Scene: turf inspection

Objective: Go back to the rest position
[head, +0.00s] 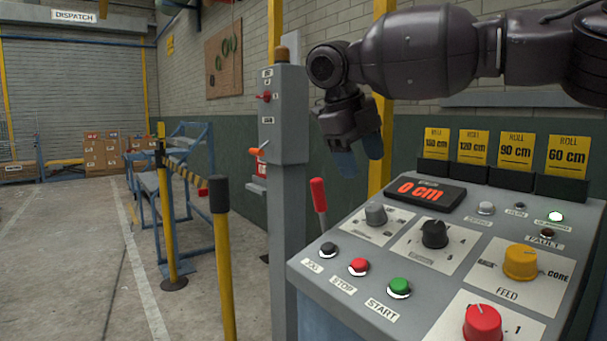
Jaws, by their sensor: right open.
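My right arm comes in from the upper right. My right gripper (356,148) hangs fingers-down in front of the wall, left of and above the control panel (325,273). Its jaws are open, with nothing seen between the bluish fingertips. It appears apart from the panel and from the grey post (283,200) to its left. My left gripper is not in view.
The panel has a red display (432,192) reading 0 cm, several buttons and knobs, and yellow roll cards (515,150). A red lever (318,195) stands at its left edge. Yellow barrier posts (224,270) stand left; the floor (70,270) beyond is clear.

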